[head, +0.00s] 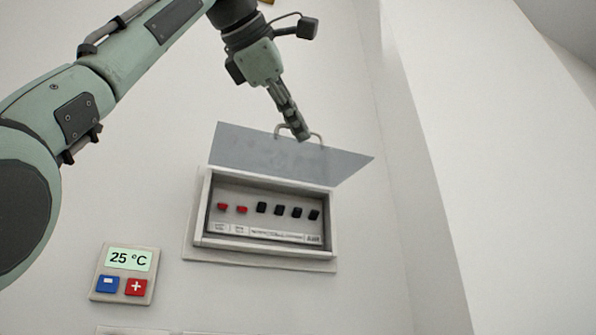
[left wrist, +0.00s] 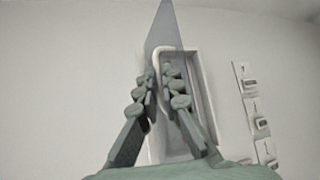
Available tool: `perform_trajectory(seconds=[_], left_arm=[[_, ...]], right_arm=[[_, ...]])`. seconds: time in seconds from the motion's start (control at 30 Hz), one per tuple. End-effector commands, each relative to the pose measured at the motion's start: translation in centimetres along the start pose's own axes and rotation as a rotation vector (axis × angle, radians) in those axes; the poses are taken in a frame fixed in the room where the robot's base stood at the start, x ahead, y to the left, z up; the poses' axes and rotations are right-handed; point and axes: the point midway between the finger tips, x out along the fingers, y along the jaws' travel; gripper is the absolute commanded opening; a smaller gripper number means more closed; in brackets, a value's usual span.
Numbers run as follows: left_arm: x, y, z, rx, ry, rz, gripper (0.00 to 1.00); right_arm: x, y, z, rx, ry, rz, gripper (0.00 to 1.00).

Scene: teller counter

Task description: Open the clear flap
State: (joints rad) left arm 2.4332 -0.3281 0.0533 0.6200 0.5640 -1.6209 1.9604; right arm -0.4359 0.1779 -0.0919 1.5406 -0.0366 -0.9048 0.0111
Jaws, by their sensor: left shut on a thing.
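The clear flap (head: 255,148) is a grey translucent sheet, swung up and tilted outward above a white wall box (head: 320,225). Its curved handle (head: 316,137) stands on its outer face. My left gripper (head: 299,134) comes down from above and is shut on the handle. In the left wrist view the fingers (left wrist: 162,88) close around the pale handle, and part of the flap (left wrist: 162,25) rises behind them. The box front is uncovered and shows red switches (head: 232,208) and black switches (head: 287,211). My right gripper is not in view.
A thermostat (head: 125,258) reading 25 °C, with a blue and a red button, is on the wall at lower left. A wall corner runs down to the right of the box. The left wrist view shows small wall panels (left wrist: 255,115) at right.

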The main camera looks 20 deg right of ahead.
Motion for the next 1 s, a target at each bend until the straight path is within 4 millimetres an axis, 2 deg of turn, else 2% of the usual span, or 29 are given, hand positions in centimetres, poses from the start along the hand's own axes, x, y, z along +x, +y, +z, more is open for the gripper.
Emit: perform_trajectory(seconds=[0.03,0.2,0.57,0.67,1.0], left_arm=[[0.2,0.0,-0.5,-0.006,0.008,-0.002,0.08],[0.1,0.0,-0.3,-0.004,0.006,-0.001,0.27],[-0.5,0.0,-0.1,-0.001,0.003,0.000,0.27],[-1.8,0.1,-0.1,0.000,0.002,0.003,0.27],[-8.9,0.1,-0.1,-0.001,0.004,0.004,0.27]], right_arm=[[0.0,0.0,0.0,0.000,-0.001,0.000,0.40],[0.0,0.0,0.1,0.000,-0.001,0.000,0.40],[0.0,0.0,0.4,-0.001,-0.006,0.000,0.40],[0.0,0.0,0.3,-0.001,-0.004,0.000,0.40],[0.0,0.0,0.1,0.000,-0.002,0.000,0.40]])
